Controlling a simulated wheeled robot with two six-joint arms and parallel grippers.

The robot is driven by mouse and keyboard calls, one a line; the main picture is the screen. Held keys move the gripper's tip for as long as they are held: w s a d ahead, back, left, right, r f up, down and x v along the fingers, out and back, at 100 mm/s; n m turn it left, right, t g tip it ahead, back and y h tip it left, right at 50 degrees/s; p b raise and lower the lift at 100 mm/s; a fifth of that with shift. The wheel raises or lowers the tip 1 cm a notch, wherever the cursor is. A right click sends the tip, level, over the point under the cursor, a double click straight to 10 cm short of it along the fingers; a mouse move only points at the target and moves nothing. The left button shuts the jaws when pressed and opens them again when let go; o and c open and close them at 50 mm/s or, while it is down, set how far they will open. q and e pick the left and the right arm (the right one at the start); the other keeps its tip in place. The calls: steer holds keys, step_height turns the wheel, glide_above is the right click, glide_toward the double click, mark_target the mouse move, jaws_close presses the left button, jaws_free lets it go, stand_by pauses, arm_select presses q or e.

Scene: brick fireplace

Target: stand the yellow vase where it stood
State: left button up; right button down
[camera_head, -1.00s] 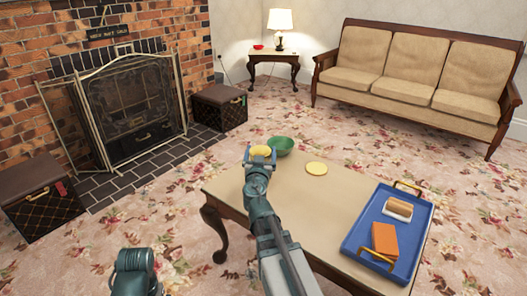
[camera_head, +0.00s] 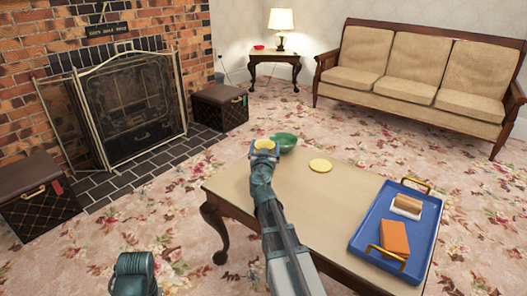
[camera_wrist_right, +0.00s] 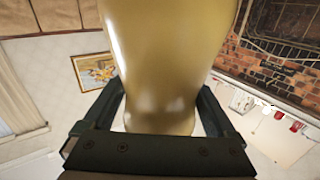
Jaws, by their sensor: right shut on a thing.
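The yellow vase (camera_wrist_right: 165,60) fills the middle of the right wrist view. My right gripper (camera_wrist_right: 160,110) is shut on it, with one finger on each side. In the head view only a little of the yellow vase (camera_head: 265,144) shows past my right gripper (camera_head: 264,152), at the far left end of the coffee table (camera_head: 290,200). I cannot tell whether the vase touches the table. A flat yellow disc (camera_head: 320,165) lies on the table to the right of the vase. My left gripper is out of view.
A blue tray (camera_head: 375,238) at the table's right end holds an orange block (camera_head: 394,237) and a brown-and-white item (camera_head: 407,205). The tabletop between disc and tray is clear.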

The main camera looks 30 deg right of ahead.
steer(key=shift+r, duration=0.1)
steer(key=shift+c, duration=0.4)
jaws_free()
steer(key=shift+o, duration=0.4)
